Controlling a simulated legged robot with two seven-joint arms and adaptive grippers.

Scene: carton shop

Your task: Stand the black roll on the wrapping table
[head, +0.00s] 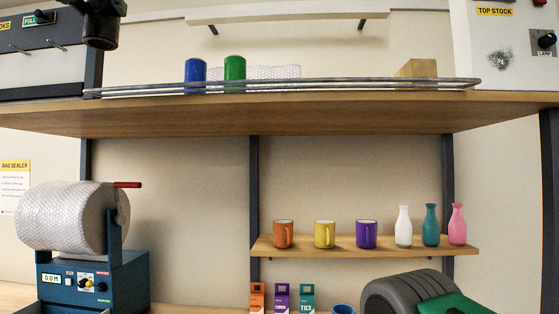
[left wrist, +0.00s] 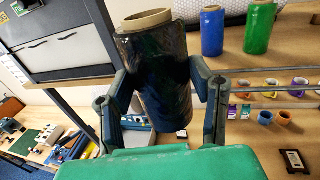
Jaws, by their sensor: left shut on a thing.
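The black roll (left wrist: 158,62) is dark and glossy with a pale cardboard core at its upper end. My left gripper (left wrist: 162,88) is shut around it, one finger on each side, and holds it slightly tilted. In the head view the roll (head: 101,30) shows from below at the top left, with my left gripper (head: 98,7) partly cut off by the frame edge. It hangs in the air near the left end of the top shelf (head: 300,115). I cannot tell which surface is the wrapping table.
A blue roll (head: 195,72) and a green roll (head: 235,70) stand on the top shelf behind a metal rail (head: 330,86). A bubble-wrap machine (head: 85,275), mugs and bottles are lower down.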

